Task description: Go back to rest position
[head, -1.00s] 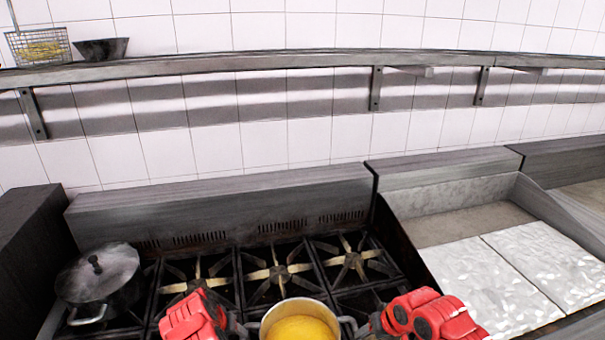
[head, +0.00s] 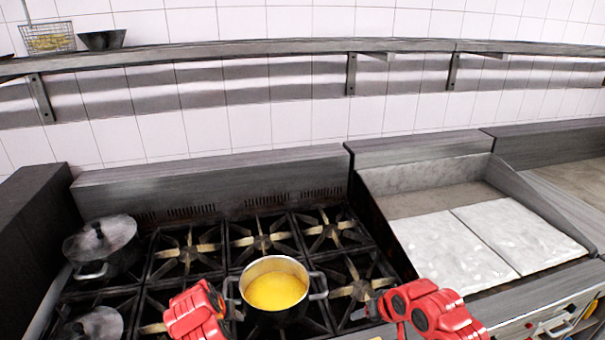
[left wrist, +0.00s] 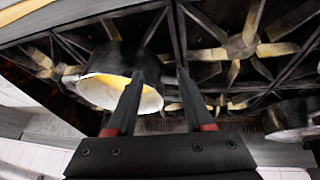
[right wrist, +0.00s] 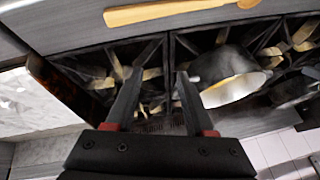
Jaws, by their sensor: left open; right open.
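A dark two-handled pot (head: 299,305) with yellow contents stands upright on the stove's front burners. My left gripper (head: 236,309) is just left of the pot, at its left handle, and open. In the left wrist view, the fingers of this gripper (left wrist: 160,76) are apart and one overlaps the pot's rim (left wrist: 152,102); contact cannot be told. My right gripper (head: 359,311) is right of the pot, open and with a gap to its right handle. In the right wrist view, nothing is between the fingers of this gripper (right wrist: 158,75), and the pot (right wrist: 222,66) is off to one side.
A lidded pot (head: 104,252) stands at the stove's back left, with another lid (head: 97,326) in front of it. A flat griddle (head: 415,204) with two pale slabs lies to the right. A wall shelf (head: 230,53) holds a fry basket (head: 48,40) and a bowl (head: 102,40).

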